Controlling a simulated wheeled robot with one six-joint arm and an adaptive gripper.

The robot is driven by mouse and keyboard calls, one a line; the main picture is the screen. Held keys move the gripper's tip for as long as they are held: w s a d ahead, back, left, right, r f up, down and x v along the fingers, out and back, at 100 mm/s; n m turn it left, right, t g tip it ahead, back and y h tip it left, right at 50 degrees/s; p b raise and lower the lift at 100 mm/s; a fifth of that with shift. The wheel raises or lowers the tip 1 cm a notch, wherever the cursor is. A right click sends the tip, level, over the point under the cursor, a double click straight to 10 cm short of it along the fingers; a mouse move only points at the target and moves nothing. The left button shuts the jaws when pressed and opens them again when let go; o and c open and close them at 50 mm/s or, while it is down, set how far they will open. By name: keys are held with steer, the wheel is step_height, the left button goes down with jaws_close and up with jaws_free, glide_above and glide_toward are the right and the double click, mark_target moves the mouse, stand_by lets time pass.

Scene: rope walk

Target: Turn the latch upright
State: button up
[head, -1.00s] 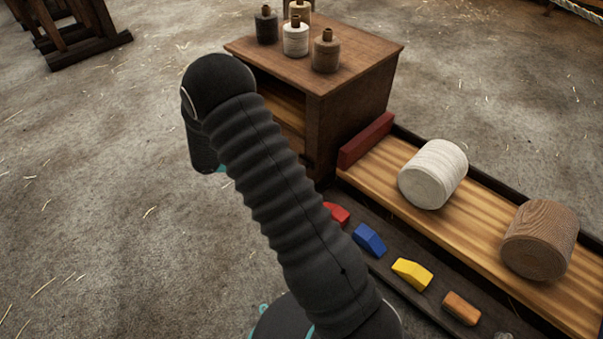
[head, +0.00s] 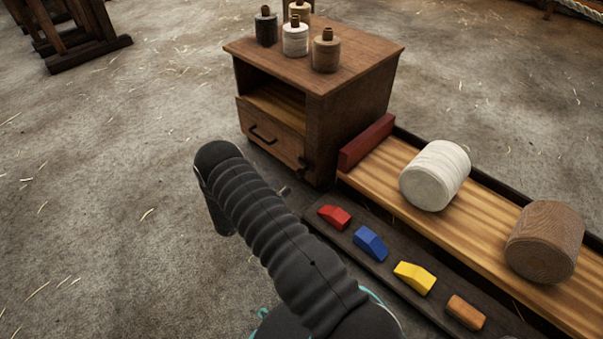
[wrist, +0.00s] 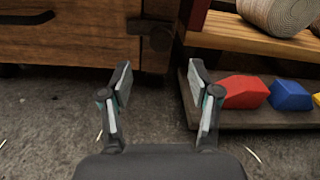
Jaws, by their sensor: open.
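The wooden cabinet (head: 345,135) has a drawer (head: 270,138) with a dark bar handle (head: 263,135) below an open shelf. A small dark latch (head: 304,163) sits at the right edge of the drawer front. In the wrist view the latch (wrist: 146,27) shows near the top, with its bar seeming to lie sideways, reaching left onto the drawer front. My gripper (wrist: 159,80) is open and empty, its fingers apart below the latch and not touching it. In the head view my arm hides most of the gripper.
Right of the cabinet, a wooden ramp (head: 385,175) with a red end board (head: 366,142) carries a white roll (head: 435,176) and a brown roll (head: 543,243). Red (head: 335,216), blue (head: 370,242), yellow (head: 413,277) and orange-brown (head: 465,312) blocks line the low ledge.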

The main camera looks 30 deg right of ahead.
mark_target(298, 175)
steer(key=x, duration=1)
steer(key=shift+w+d, duration=0.15)
steer(key=shift+d, duration=0.15)
